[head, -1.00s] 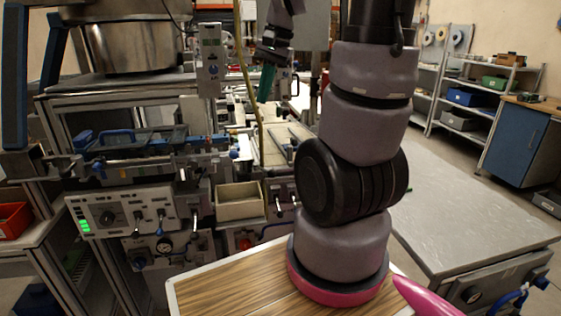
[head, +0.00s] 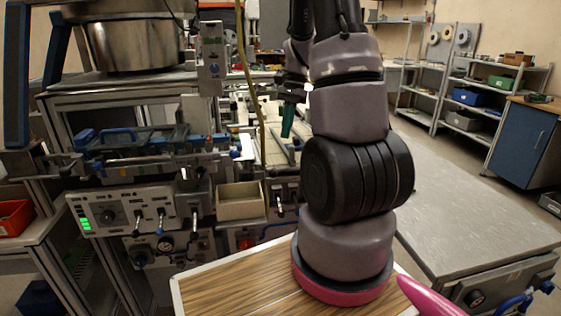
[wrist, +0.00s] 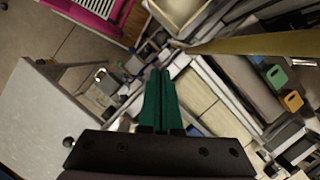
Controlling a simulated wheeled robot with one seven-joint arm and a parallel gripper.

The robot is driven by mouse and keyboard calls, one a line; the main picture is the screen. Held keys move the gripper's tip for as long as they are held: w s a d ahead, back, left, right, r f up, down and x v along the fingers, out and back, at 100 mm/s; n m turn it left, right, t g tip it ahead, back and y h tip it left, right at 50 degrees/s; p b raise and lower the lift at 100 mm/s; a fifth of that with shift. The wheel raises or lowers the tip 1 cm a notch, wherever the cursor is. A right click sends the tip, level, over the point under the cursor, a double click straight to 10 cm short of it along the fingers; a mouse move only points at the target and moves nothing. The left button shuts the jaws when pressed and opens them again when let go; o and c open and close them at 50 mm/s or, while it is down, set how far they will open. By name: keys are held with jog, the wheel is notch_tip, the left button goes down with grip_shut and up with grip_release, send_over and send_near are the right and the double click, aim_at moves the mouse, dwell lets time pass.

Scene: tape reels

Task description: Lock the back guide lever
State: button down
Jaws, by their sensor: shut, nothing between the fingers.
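My gripper is shut and empty, with green fingers pressed together. In the head view my gripper (head: 287,121) hangs over the machine's guide area, left of my arm. In the wrist view my gripper (wrist: 160,78) points at the rails and small fittings of the machine, apart from them as far as I can tell. I cannot tell for sure which fitting is the back guide lever. Small metal fittings (wrist: 101,76) lie left of the fingertips in the wrist view. My arm hides part of the machine in the head view.
A yellow cable (head: 246,75) hangs close left of my gripper; a wide yellowish band crosses the wrist view (wrist: 265,43). Green (wrist: 276,76) and orange (wrist: 292,101) tabs are at right there. An open beige bin (head: 240,202) and a control panel (head: 125,210) are at the machine's front.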

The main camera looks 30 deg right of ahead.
jog(key=x, duration=1)
jog(key=shift+s+a, duration=0.1)
dwell(0.3)
